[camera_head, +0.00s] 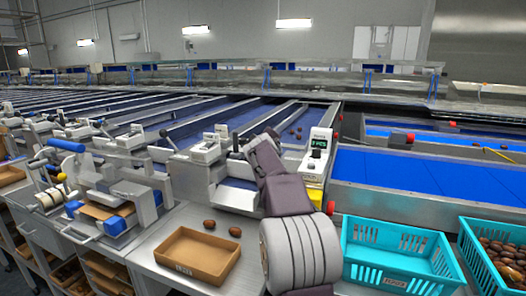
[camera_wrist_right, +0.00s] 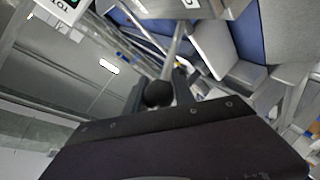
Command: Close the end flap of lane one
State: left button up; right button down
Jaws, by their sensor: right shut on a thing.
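My right arm reaches from the bottom middle of the head view to the end of the near lane (camera_head: 262,118), beside the white display unit (camera_head: 317,150). In the right wrist view my right gripper (camera_wrist_right: 160,88) is shut on a black ball knob (camera_wrist_right: 158,95) at the end of a thin metal lever (camera_wrist_right: 174,48). In the head view my arm hides part of the lane end. A grey metal plate (camera_head: 236,197) stands at the front of this lane end; I cannot tell how far the flap is closed. My left gripper is not in view.
A tan tray (camera_head: 190,254) stands on the bench, with two loose dates (camera_head: 235,232) behind it. A turquoise crate (camera_head: 385,236) stands right of my arm, and another (camera_head: 473,254) holds dates. A red button (camera_head: 331,208) is close to my arm.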

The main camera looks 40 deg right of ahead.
dwell(0.3)
jog(key=c, duration=1.1)
grip_release()
jog(key=shift+s, duration=0.1)
jog(key=shift+o, duration=0.2)
jog(key=v, duration=0.9)
jog(key=shift+b, duration=0.45)
jog(key=shift+r, duration=0.15)
